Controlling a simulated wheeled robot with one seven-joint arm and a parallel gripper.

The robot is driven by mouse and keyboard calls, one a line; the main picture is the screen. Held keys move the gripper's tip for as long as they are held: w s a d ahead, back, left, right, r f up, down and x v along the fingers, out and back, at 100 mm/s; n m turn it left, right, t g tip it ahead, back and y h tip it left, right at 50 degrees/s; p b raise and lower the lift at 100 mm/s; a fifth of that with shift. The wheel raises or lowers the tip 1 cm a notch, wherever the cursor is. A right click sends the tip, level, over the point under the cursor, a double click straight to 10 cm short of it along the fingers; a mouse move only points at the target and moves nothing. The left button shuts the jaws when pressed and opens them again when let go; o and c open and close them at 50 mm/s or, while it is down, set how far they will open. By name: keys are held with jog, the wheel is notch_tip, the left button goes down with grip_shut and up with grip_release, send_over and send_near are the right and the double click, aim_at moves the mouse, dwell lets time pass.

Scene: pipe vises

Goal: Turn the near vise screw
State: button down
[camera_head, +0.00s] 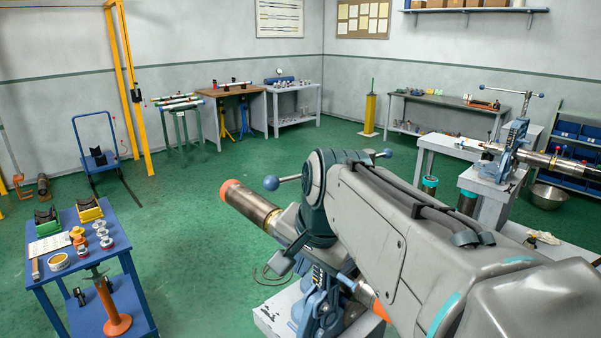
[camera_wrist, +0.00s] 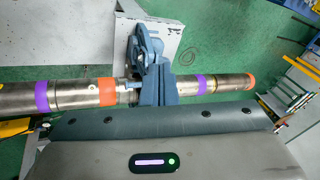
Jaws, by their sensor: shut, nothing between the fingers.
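The near vise (camera_head: 318,312) is a blue frame on a light stand, mostly hidden behind my arm. Its screw handle shows as a thin bar with a round blue ball (camera_head: 271,183) at the left and another (camera_head: 388,153) at the right; the middle is covered. A steel pipe (camera_head: 254,207) with orange ends runs through the vise. The wrist view shows the vise (camera_wrist: 152,60) around the pipe (camera_wrist: 215,86), which has purple and orange bands. My gripper (camera_head: 318,215) is shut and empty in front of the screw. Its fingertips are not clearly visible, so contact with the handle cannot be told.
A second vise (camera_head: 514,140) with a pipe stands at the right. A blue table (camera_head: 75,278) with fittings stands at the front left. A blue hand truck (camera_head: 99,160) and workbenches line the back. The green floor (camera_head: 190,220) between them is mostly clear.

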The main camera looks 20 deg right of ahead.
jog(key=w+d+r+m+t+b, duration=0.2)
jog(key=w+d+r+m, duration=0.2)
jog(key=d+r+m, duration=0.6)
jog(key=w+d+r+m+t+b, duration=0.1)
jog(key=w+d+r+m+b, duration=0.35)
jog(key=m, duration=0.95)
jog(key=w+a+f+p, duration=0.1)
jog(key=w+f+p, duration=0.1)
jog(key=w+f, duration=0.5)
jog(key=w, duration=0.3)
jog(key=shift+w+a+y, duration=0.2)
jog(key=shift+w+y, duration=0.05)
jog(key=shift+y, duration=0.05)
jog(key=shift+w+p, duration=0.1)
jog(key=shift+p, duration=0.25)
